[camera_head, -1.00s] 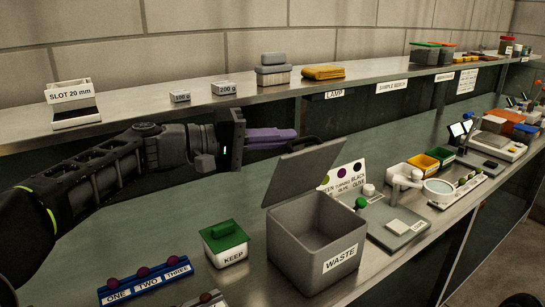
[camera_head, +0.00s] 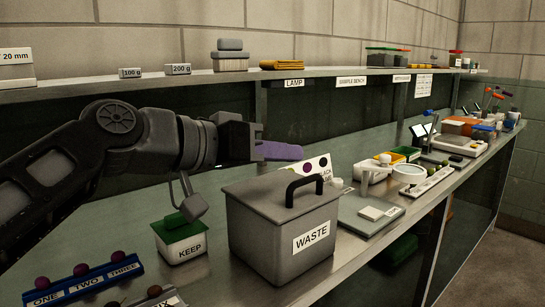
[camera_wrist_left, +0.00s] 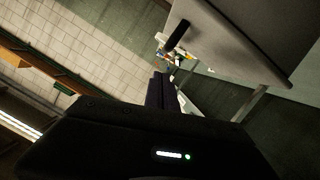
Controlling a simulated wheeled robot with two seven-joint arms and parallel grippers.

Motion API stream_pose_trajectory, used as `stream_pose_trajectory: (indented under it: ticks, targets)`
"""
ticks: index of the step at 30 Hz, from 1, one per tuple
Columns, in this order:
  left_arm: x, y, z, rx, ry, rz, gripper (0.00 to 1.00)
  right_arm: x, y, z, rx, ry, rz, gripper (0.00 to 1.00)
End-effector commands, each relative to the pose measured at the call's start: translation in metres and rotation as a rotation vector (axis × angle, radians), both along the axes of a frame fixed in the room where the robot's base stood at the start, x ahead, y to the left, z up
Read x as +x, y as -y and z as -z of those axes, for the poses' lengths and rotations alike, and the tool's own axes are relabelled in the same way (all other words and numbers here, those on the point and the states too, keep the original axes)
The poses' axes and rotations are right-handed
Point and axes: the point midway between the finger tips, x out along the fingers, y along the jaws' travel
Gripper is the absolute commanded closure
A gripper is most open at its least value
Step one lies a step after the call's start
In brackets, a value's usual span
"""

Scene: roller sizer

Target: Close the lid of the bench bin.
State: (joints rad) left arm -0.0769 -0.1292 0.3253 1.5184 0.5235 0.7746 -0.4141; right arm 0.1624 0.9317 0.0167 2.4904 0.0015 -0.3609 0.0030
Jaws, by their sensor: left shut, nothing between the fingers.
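The bench bin (camera_head: 262,250) is a grey box labelled WASTE, standing on the lower bench. Its grey lid (camera_head: 258,192) lies down over the top, with a black handle (camera_head: 304,188) at the front; no gap shows at the rim. My left gripper (camera_head: 282,151) is shut and empty, with purple fingers, above and behind the lid and apart from it in the picture. In the left wrist view, its fingers (camera_wrist_left: 160,92) are dark; the grey lid (camera_wrist_left: 240,40) and handle (camera_wrist_left: 177,37) fill the upper right. My right gripper is out of view.
A KEEP box (camera_head: 184,245) with a green lid stands just left of the bin. A blue ONE TWO THREE rack (camera_head: 85,281) is at front left. A small scale-like plate (camera_head: 365,217) and a ring magnifier (camera_head: 410,173) lie to the right. A shelf (camera_head: 190,82) runs behind.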

Motion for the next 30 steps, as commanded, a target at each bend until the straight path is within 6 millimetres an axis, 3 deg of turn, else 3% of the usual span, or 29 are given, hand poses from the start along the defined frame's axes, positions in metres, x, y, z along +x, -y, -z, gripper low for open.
stream_pose_trajectory:
  ticks: [1, 9, 30]
  targets:
    - [-0.003, 0.003, 0.01, 0.025, 0.026, 0.001, 1.0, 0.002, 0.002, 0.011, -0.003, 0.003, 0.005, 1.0]
    - [-0.01, 0.01, 0.023, 0.122, 0.121, 0.001, 1.0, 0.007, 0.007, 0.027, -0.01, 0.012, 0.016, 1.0]
    - [-0.012, 0.012, 0.025, 0.151, 0.143, 0.004, 1.0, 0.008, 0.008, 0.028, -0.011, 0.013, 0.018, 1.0]
